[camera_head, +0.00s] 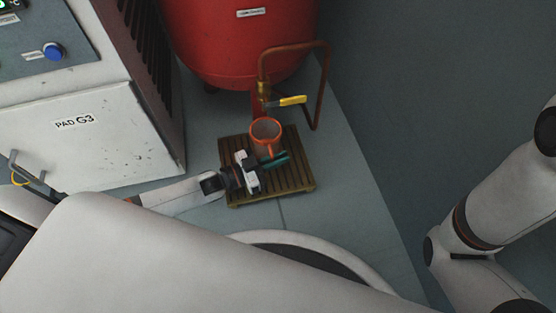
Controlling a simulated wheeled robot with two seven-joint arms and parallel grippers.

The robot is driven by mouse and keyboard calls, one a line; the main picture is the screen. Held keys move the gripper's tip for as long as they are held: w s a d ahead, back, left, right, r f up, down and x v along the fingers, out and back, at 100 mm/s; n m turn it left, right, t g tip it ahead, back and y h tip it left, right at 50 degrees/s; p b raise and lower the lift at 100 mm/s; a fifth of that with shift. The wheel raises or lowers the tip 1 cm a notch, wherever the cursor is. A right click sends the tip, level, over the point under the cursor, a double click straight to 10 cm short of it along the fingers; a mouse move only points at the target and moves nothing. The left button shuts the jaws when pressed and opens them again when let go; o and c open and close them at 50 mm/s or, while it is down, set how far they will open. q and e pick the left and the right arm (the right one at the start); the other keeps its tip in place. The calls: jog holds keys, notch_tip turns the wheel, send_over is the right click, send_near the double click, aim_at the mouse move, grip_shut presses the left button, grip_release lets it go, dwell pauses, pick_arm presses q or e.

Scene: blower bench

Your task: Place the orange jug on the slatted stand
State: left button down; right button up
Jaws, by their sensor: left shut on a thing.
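The orange jug (266,129) is upright, with its open top facing me, over the slatted stand (297,178) on the floor. My left gripper (273,160) reaches in from the left and is shut on the jug at its near side, by the handle. The gripper hides part of the jug's lower body. I cannot tell whether the jug's base touches the slats. The stand is brown wood, and its right and near slats show bare. My right gripper is out of view; only part of that arm shows at the right.
A red tank (240,45) stands right behind the stand. Its copper pipe (322,90) and yellow-handled valve (292,100) hang close to the jug. A grey cabinet (90,135) marked PAD G3 stands at the left. The floor to the right is clear.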

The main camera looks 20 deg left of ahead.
pick_arm(q)
jog(key=shift+f, duration=0.1)
jog(key=c, duration=1.5)
grip_release()
jog(key=shift+r, duration=0.2)
jog(key=shift+s+a+p, duration=0.25)
jog(key=shift+a+p, duration=0.05)
jog(key=shift+p, duration=0.05)
jog(key=p+v, duration=0.4)
jog(key=v, duration=0.6)
jog(key=shift+s+a+p, duration=0.1)
jog(key=shift+s+p, duration=0.1)
jog(key=shift+p, duration=0.15)
jog(key=shift+s+a, duration=0.25)
jog(key=shift+a, duration=0.05)
